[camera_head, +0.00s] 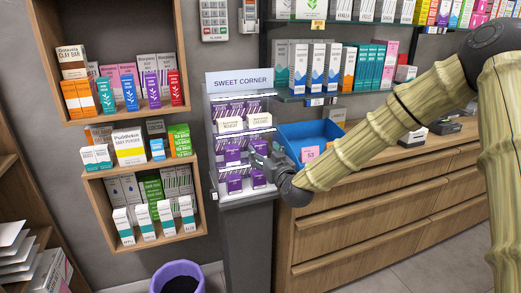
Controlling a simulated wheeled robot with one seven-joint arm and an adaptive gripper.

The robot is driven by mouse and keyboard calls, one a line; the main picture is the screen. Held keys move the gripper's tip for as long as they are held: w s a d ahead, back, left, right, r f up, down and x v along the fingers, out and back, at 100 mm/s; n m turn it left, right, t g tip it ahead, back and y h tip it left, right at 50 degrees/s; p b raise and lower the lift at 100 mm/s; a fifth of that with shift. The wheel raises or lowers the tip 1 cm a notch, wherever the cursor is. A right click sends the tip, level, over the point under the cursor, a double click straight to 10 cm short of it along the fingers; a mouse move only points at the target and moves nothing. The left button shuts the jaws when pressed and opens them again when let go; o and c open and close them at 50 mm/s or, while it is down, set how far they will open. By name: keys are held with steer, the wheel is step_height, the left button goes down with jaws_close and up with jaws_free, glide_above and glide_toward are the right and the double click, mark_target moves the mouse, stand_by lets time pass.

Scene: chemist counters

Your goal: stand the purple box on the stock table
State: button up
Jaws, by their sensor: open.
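Several small purple boxes (232,154) sit on the tiers of the "SWEET CORNER" display stand (244,207). I cannot tell which one the task means. A tall purple-and-white box (150,88) also stands on the upper wall shelf at left. My gripper (259,158) is at the right side of the display's middle and lower tiers, close to the purple boxes there. It is open. Its fingers are small and dark, and I cannot tell whether they touch a box. No surface is clearly recognisable as the stock table.
A blue tray (290,133) with a pink card stands on the wooden counter (350,160), right beside the display. Wooden wall shelves (150,172) full of boxes are at left. A purple bin (178,270) stands on the floor. White packs (20,250) lie at lower left.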

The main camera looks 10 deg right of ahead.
steer(key=shift+s+d, duration=0.25)
steer(key=shift+s, duration=1.05)
steer(key=shift+s+d, duration=0.2)
steer(key=shift+s, duration=1.05)
